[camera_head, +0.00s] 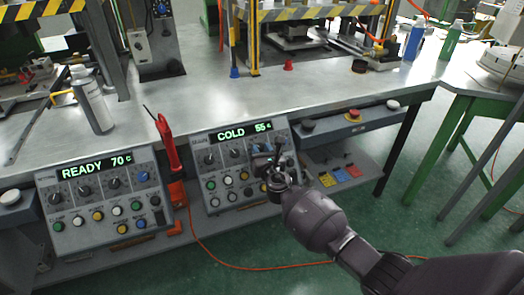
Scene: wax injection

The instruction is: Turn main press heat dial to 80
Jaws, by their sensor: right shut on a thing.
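The right-hand control panel (226,187) hangs at the front of the bench, and its display (245,131) reads COLD 55. My right gripper (262,161) is at the upper right of this panel, shut on a dial there. The gripper hides most of that dial and its markings, so I cannot read its label or setting. Two other dark dials (210,160) show to its left. The left-hand control panel (103,197) has a display reading READY 70. The small panel lettering is too blurred to tell which is the main press. My left gripper is not in view.
A red-handled tool (168,142) hangs between the panels. A spray can (91,101) stands on the metal bench (190,97). A red button (353,115) sits on the bench front to the right. An orange cable (235,267) lies on the green floor.

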